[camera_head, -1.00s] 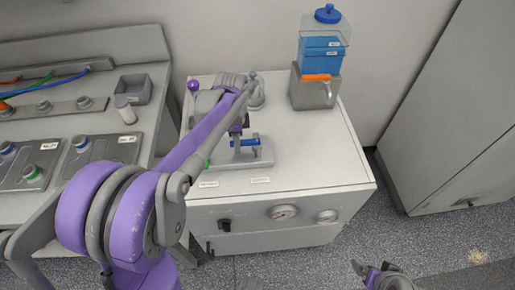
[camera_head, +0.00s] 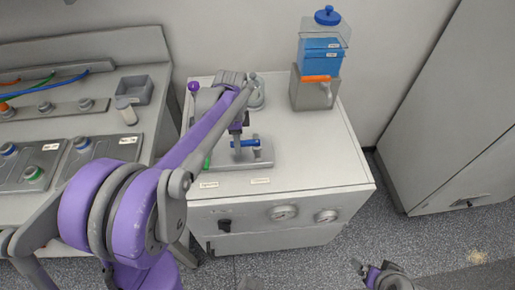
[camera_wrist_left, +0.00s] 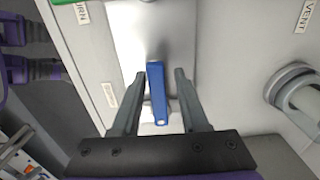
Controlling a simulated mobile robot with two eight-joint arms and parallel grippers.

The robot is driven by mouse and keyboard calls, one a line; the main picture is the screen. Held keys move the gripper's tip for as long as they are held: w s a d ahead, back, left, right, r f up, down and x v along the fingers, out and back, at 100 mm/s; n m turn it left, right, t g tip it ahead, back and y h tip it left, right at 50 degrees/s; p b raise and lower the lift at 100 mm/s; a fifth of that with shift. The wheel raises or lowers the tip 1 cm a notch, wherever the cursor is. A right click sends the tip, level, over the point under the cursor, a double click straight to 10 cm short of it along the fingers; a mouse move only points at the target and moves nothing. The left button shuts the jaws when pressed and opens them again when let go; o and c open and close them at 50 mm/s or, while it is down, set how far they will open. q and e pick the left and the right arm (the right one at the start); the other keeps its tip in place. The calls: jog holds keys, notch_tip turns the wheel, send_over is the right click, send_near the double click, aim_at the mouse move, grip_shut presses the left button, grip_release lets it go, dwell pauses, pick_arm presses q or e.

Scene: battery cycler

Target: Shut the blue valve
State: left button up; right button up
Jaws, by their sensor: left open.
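The blue valve is a blue lever handle on a grey metal plate (camera_head: 228,163) on top of the white cabinet. In the head view the lever (camera_head: 246,143) lies roughly crosswise, just below my left gripper (camera_head: 237,132). In the left wrist view the lever (camera_wrist_left: 157,92) runs lengthwise between the two open fingers of my left gripper (camera_wrist_left: 160,76). There is a gap on both sides, and no grip shows. My right gripper (camera_head: 365,268) is low at the bottom right, away from the valve; its jaws are too small to read.
A green handle (camera_head: 207,161) is left of the blue lever. A grey round fitting (camera_wrist_left: 297,90) stands near the VENT label. A blue container (camera_head: 320,58) on a grey stand is at the back right. The cabinet top's right side is clear.

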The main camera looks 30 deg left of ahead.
pick_arm(q)
jog(key=r+p, duration=0.2)
jog(key=r, duration=0.1)
jog(key=r+p, duration=0.2)
jog(key=r, duration=0.2)
jog(key=shift+w+a+r, duration=0.1)
jog(key=shift+w+a, duration=0.05)
jog(key=shift+w, duration=0.05)
jog(key=s+d+f+n+t, duration=0.1)
jog(key=s+d+n+t, duration=0.1)
jog(key=s+d+n, duration=0.3)
jog(key=s+d+f+n+t, duration=0.1)
jog(key=s+d+n+t, duration=0.2)
jog(key=s, duration=1)
jog(key=d+n, duration=0.3)
jog(key=d, duration=0.1)
jog(key=shift+s+f+n+p, duration=0.15)
jog(key=shift+f+n+p, duration=0.1)
jog(key=shift+n+p, duration=0.05)
